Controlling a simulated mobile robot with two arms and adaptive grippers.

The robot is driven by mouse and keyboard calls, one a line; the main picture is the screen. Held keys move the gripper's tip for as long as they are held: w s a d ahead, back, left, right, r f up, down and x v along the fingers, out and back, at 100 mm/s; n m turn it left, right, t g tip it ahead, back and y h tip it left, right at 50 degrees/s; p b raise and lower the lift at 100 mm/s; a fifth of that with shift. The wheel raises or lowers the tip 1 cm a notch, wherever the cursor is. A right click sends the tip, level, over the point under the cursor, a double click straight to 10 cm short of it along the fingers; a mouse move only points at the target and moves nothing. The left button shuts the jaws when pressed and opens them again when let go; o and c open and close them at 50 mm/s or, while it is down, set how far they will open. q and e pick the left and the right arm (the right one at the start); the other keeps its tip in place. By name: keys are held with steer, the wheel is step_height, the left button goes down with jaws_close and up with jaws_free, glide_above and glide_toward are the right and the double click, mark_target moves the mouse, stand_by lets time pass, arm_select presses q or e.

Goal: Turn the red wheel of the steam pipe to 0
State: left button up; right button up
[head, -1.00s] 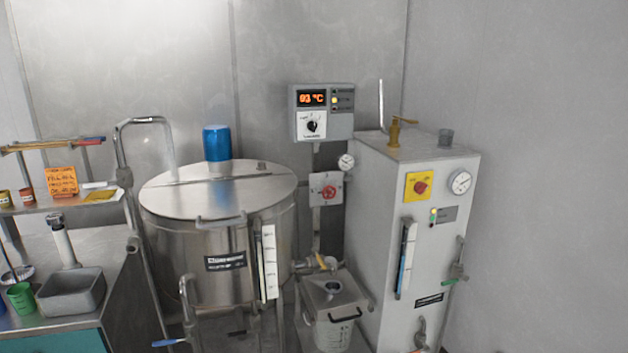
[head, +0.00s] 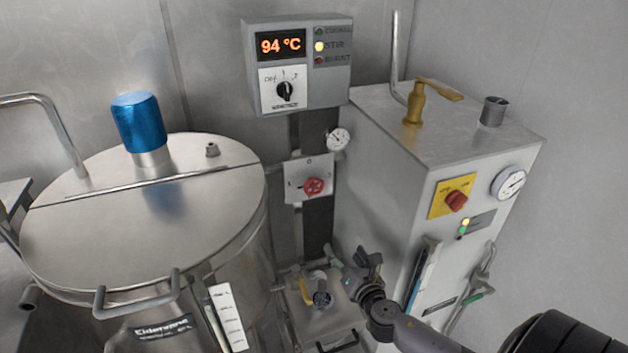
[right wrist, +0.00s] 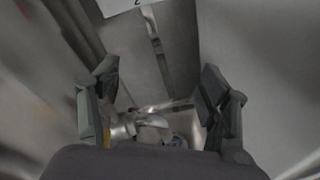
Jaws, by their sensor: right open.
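The red wheel (head: 314,187) sits on a pale square plate (head: 296,168) on the dark column between the steel kettle and the grey cabinet. A 0 shows at the plate's top; the wheel's own setting is too small to tell. My right gripper (head: 353,262) is open and empty, below and a little right of the wheel, apart from it. In the right wrist view its two fingers (right wrist: 155,88) are spread, and a pale plate corner (right wrist: 122,5) shows at the top edge. The wheel is out of that view. My left gripper is not in view.
The steel kettle (head: 150,210) with a blue motor (head: 138,120) stands left. The grey cabinet (head: 385,205) stands close at the right. A control box (head: 330,75) reading 94 °C hangs above the wheel, a small gauge (head: 338,138) beside it. Valve pipework (head: 318,285) lies below.

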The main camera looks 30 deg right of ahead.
step_height(320, 180, up, 9)
steer(key=w+a+n+t, duration=0.1)
steer(key=a+n+t, duration=0.1)
steer(key=n, duration=0.1)
glide_toward(315, 188)
steer(key=x, duration=1)
steer(key=shift+w+r, duration=0.1)
steer(key=shift+w, duration=0.05)
steer(key=shift+c, duration=0.5)
steer(key=c, duration=1.1)
